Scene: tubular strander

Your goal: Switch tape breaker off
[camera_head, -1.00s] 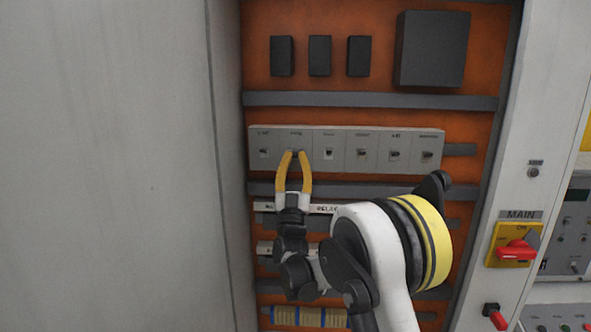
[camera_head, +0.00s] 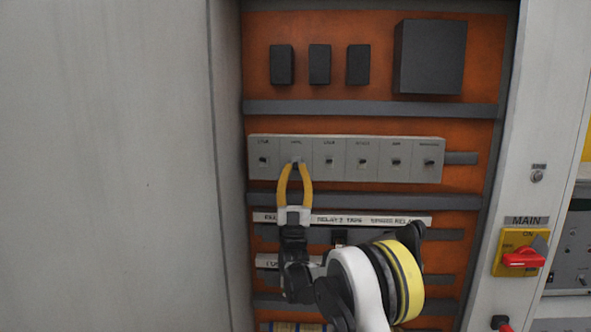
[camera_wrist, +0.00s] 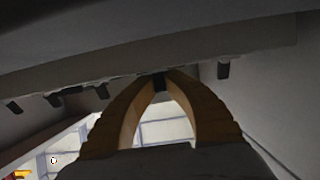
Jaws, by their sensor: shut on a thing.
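A grey breaker row (camera_head: 346,172) runs across the orange cabinet panel, with several small dark toggles. My gripper (camera_head: 296,164) has yellow fingers and reaches up to the second breaker from the left. Its label looks like "TAPE" but is too small to read surely. The fingertips meet at that breaker's toggle and mostly hide it in the head view. In the wrist view my gripper (camera_wrist: 159,79) is shut on a small dark toggle (camera_wrist: 158,84), under the pale breaker face. Which way this toggle is set cannot be told.
Neighbouring toggles stand close by on both sides, such as the leftmost toggle (camera_head: 262,160) and the third toggle (camera_head: 330,160). A grey rail (camera_head: 400,201) and relay label strips lie below. A red main switch (camera_head: 524,258) is at the right.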

